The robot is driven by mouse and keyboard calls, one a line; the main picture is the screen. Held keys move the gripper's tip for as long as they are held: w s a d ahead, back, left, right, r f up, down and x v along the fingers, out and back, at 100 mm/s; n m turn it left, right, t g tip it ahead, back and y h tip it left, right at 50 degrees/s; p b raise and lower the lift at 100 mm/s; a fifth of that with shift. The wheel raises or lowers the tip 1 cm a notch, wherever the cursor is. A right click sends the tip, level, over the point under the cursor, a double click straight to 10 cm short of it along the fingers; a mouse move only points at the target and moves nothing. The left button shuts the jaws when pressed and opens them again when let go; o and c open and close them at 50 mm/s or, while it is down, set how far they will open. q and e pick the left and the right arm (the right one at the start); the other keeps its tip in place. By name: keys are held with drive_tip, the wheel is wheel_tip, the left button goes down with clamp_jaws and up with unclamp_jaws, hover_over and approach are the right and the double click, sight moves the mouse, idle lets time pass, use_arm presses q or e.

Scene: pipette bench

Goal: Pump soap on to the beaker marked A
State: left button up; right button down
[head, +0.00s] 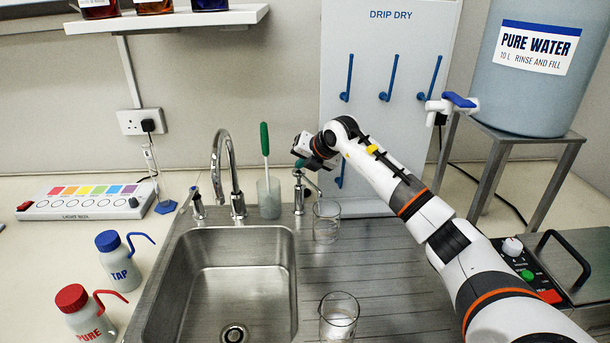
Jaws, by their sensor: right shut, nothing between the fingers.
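A metal soap pump (299,194) stands on the sink's back ledge, right of the tap. Its spout points right and down towards a clear glass beaker (326,226) on the ribbed drainer. A second clear beaker (338,318) stands nearer the front of the drainer. I cannot read a letter A on either beaker. My right gripper (299,162) is just above the pump's head, shut and empty. The gripper hides the top of the pump, and I cannot tell whether they touch. My left gripper is not in view.
The steel sink basin (222,280) lies left of the drainer, with a tall tap (235,185) behind it. A glass with a green-handled brush (268,196) stands beside the pump. Two wash bottles (120,258) (85,312) stand left. A drip-dry board (390,40) rises behind.

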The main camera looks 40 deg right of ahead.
sight(302, 171)
drive_tip(key=shift+f, duration=0.15)
idle(0.3)
drive_tip(key=shift+f+b, duration=0.3)
drive_tip(key=shift+f, duration=0.05)
idle(0.3)
drive_tip(key=shift+r+p, duration=0.3)
drive_tip(key=shift+r, duration=0.1)
drive_tip(key=shift+r+p, duration=2.1)
drive_tip(key=shift+r, duration=1)
